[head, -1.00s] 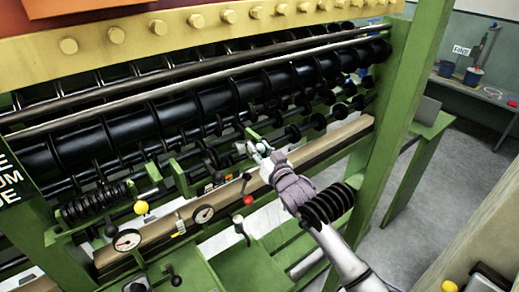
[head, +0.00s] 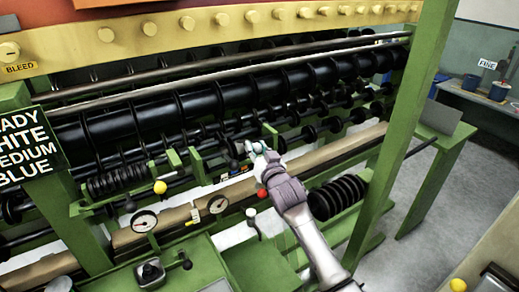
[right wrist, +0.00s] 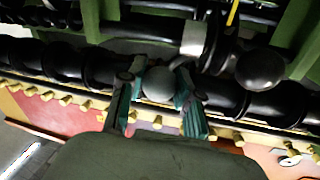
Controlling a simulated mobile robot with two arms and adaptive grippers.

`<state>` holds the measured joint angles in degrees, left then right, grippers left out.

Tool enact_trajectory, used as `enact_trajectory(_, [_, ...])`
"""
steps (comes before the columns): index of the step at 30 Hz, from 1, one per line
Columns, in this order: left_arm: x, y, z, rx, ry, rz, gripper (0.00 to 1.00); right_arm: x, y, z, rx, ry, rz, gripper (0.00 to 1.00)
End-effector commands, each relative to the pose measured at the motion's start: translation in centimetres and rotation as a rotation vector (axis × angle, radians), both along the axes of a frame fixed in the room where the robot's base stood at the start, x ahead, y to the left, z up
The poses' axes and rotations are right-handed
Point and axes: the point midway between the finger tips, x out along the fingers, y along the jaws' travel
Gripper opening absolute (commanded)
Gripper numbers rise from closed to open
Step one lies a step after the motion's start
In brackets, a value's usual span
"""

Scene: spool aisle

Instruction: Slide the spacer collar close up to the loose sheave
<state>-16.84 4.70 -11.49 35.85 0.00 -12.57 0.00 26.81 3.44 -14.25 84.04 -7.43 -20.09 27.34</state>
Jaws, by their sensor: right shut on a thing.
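My right gripper (head: 256,150) reaches in among the shafts in the head view. In the right wrist view its two fingers (right wrist: 159,92) are shut on a grey ball knob (right wrist: 158,85). A short curved grey piece beside the knob leads towards a silver ring on the shaft, which looks like the spacer collar (right wrist: 193,38). Just right of the ring is a dark disc, probably the loose sheave (right wrist: 217,45). Any gap between ring and disc is too small to judge. A dark ball (right wrist: 260,70) stands further right. My left gripper is not in view.
A large black roller (head: 215,98) runs behind the gripper. Green brackets (head: 175,160) stand left of it. A green post (head: 400,140) stands at the right, with open floor beyond.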

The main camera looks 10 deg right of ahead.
Motion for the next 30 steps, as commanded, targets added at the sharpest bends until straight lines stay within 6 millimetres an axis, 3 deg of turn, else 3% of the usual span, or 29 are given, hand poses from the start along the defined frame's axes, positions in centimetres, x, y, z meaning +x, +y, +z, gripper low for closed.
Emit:
enact_trajectory(3, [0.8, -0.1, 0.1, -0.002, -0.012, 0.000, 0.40, 0.0, -0.1, -0.1, 0.002, 0.001, -0.001, 0.00])
enact_trajectory(4, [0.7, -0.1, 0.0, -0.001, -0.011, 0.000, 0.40, 0.0, -0.1, -0.1, 0.002, 0.001, -0.001, 0.37])
enact_trajectory(8, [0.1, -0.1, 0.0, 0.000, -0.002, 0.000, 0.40, 0.0, -0.1, -0.1, 0.002, 0.001, -0.001, 0.58])
enact_trajectory(15, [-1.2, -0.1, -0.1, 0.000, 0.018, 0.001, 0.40, 0.0, -0.1, -0.1, 0.002, 0.000, -0.001, 0.59])
enact_trajectory(20, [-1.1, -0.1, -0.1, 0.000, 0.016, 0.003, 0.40, -0.6, -0.2, -0.1, 0.002, 0.001, -0.001, 0.59])
enact_trajectory(23, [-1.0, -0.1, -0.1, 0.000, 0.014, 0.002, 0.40, -1.9, -0.4, -0.2, 0.002, 0.000, 0.000, 0.59])
enact_trajectory(30, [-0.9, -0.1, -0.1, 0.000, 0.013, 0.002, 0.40, -7.0, -1.2, -0.2, 0.003, 0.002, -0.001, 0.59])
